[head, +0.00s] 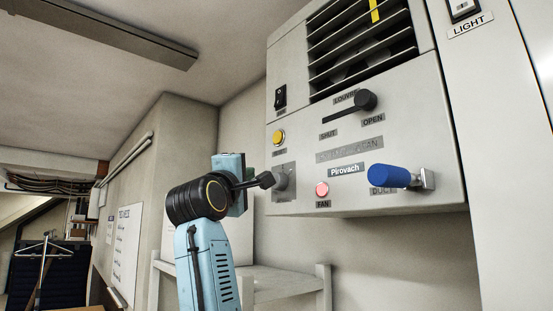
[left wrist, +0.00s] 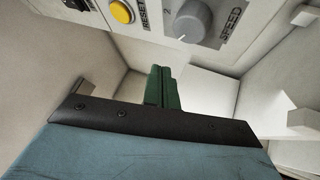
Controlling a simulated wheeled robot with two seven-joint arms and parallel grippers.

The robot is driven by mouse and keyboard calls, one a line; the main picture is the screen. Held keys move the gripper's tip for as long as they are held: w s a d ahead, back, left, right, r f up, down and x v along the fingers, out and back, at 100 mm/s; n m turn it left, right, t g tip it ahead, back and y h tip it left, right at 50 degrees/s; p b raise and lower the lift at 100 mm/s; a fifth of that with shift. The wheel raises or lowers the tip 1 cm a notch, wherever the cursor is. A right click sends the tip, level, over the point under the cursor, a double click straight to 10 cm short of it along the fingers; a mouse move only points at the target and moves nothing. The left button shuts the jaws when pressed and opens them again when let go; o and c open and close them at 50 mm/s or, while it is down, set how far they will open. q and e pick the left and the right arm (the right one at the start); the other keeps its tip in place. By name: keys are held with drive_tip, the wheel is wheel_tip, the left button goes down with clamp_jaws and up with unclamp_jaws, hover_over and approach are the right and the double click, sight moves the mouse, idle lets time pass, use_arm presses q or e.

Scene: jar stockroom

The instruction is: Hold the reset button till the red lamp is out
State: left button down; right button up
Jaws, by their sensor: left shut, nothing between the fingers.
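The yellow reset button (head: 278,137) is on the left side of the grey wall panel. It also shows in the left wrist view (left wrist: 121,12), beside its RESET label. The red lamp (head: 321,189) above the FAN label glows pinkish red. My left gripper (head: 266,180) is shut and empty, below the button and in front of the grey speed knob (head: 284,180). In the left wrist view its green fingers (left wrist: 163,88) are together, apart from the button. Whether they touch the knob is unclear in the head view. My right gripper is not in view.
The panel also carries a black louvre lever (head: 350,106), a blue handle (head: 389,176) at the lower right, a black rocker switch (head: 280,97) and a slatted vent (head: 362,45). A pale shelf frame (head: 285,286) stands below.

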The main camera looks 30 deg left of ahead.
sight(278, 137)
use_arm(q)
drive_tip(key=s+r+n+t, duration=0.1)
drive_tip(key=s+r+n, duration=0.1)
drive_tip(key=s+r, duration=0.3)
wheel_tip(278, 137, up, 4)
drive_tip(key=shift+a+r+n+t+y, duration=0.2)
drive_tip(key=shift+a+n+t+y, duration=0.1)
drive_tip(key=shift+a+t+y, duration=0.1)
drive_tip(key=w+d+p, duration=0.2)
drive_tip(key=w+d, duration=0.1)
drive_tip(key=w, duration=0.5)
drive_tip(key=shift+d+p, duration=0.15)
drive_tip(key=shift+p, duration=0.2)
drive_tip(key=shift+w, duration=0.1)
idle(1.3)
drive_tip(key=shift+w+d, duration=0.2)
drive_tip(key=shift+w, duration=0.1)
